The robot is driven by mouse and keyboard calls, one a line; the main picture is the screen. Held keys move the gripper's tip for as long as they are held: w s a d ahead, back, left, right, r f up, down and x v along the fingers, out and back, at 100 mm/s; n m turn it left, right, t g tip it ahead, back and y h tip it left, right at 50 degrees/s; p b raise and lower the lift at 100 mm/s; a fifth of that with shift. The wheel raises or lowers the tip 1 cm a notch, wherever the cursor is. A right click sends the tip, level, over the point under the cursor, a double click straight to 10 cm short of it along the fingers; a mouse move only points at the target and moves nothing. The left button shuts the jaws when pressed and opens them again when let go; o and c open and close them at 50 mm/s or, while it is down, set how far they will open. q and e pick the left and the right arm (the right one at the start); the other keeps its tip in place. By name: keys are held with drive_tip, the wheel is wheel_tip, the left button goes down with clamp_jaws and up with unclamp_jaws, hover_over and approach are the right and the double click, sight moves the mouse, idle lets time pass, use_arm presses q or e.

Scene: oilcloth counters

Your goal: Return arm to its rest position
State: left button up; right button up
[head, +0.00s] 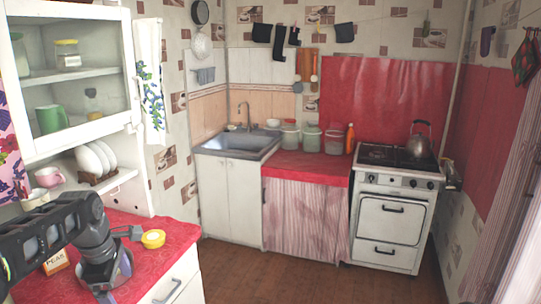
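My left arm comes in from the left edge over the red-covered counter (178,231) at lower left. My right arm and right gripper are not in view.
A small box (55,262) stands on the counter behind my arm. A cup (49,177), a bowl (36,199) and plates (95,160) are close by, under the cabinet. The brown floor (300,272) is clear. The sink (238,143) and stove (390,205) are farther back.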

use_arm(q)
drive_tip(key=w+d+f+m+t+h, duration=0.15)
drive_tip(key=w+d+f+m, duration=0.35)
drive_tip(key=d+f+m, duration=0.55)
drive_tip(key=s+d+f+m+t, duration=0.1)
drive_tip(key=d+f+m, duration=0.15)
drive_tip(key=f, duration=0.35)
drive_tip(key=s+d+f+m, duration=0.1)
drive_tip(key=s+d+f, duration=0.15)
drive_tip(key=f, duration=0.45)
drive_tip(key=s+d+f+m+g, duration=0.1)
drive_tip(key=s+d+f, duration=0.3)
drive_tip(key=s, duration=0.5)
drive_tip(key=s+d+f+m+g+h, duration=0.1)
drive_tip(key=s+d+f+m+g, duration=0.1)
drive_tip(key=s+d+f, duration=0.3)
drive_tip(key=s+d+f+m+g+h, duration=0.1)
drive_tip(key=s+d+f, duration=0.3)
drive_tip(key=s+f, duration=0.4)
drive_tip(key=s, duration=0.5)
drive_tip(key=shift+s+d+m, duration=0.25)
drive_tip(key=shift+s+m, duration=0.05)
drive_tip(key=shift+s, duration=0.1)
drive_tip(key=shift+g+h, duration=0.25)
